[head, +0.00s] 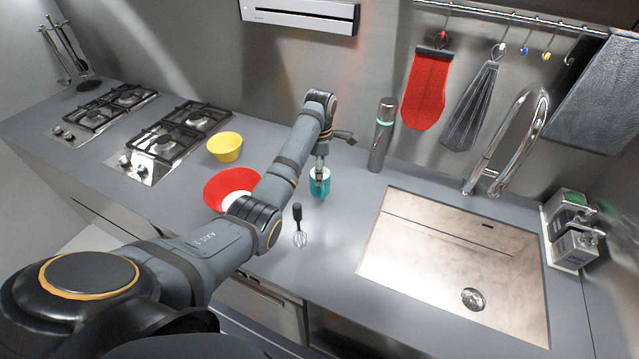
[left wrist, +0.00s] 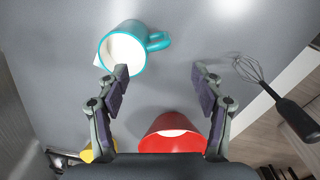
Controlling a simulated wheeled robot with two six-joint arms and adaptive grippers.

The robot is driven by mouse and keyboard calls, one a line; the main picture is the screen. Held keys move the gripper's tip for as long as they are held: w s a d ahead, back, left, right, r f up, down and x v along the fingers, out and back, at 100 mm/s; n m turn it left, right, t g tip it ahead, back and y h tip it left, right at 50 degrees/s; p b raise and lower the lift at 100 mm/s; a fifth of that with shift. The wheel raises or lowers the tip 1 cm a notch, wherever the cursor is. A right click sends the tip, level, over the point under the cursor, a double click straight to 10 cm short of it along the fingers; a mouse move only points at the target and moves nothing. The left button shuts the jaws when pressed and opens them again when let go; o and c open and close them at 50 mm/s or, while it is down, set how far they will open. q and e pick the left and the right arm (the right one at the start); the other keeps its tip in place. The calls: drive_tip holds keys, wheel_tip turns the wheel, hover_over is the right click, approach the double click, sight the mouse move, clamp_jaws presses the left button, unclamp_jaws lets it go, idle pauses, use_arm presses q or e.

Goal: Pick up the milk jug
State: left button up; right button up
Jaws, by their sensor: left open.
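The milk jug (head: 325,183) is a teal vessel with a white inside, standing on the grey counter below my left arm's end. In the left wrist view the milk jug (left wrist: 123,47) shows its open mouth, a pale pointed part at its left and a teal handle at its right. My left gripper (left wrist: 160,74) is open and empty. Its left finger overlaps the jug's lower edge in the picture; the handle lies ahead of the gap. I cannot tell if they touch. In the head view the left gripper (head: 320,178) partly covers the jug. My right gripper is not in view.
A black-handled whisk (head: 298,226) lies in front of the jug. A red bowl (head: 222,186), partly behind my arm, and a yellow bowl (head: 225,148) are to the left. A dark cylinder (head: 381,140) stands at the back, and a sink (head: 450,260) is to the right.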

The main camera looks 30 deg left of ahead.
sight(324, 185)
use_arm(q)
drive_tip(key=shift+d+f, duration=0.25)
drive_tip(key=shift+f, duration=0.3)
drive_tip(key=shift+w+d+f, duration=0.15)
drive_tip(key=shift+w+f, duration=0.25)
drive_tip(key=shift+f, duration=0.05)
drive_tip(key=shift+w+d+f+p, duration=0.1)
drive_tip(key=shift+f+p, duration=0.4)
drive_tip(key=shift+f, duration=0.1)
drive_tip(key=shift+w+d+f+p, duration=0.1)
drive_tip(key=shift+f+p, duration=0.4)
drive_tip(key=shift+f, duration=0.05)
drive_tip(key=shift+s+a+f, duration=0.1)
drive_tip(key=shift+s+f, duration=0.05)
drive_tip(key=shift+f, duration=0.5)
drive_tip(key=shift+s+a+f, duration=0.1)
drive_tip(key=shift+f, duration=0.5)
drive_tip(key=shift+w+d+f, duration=0.15)
drive_tip(key=shift+f, duration=0.25)
drive_tip(key=c, duration=0.9)
drive_tip(key=shift+r, duration=0.1)
clamp_jaws()
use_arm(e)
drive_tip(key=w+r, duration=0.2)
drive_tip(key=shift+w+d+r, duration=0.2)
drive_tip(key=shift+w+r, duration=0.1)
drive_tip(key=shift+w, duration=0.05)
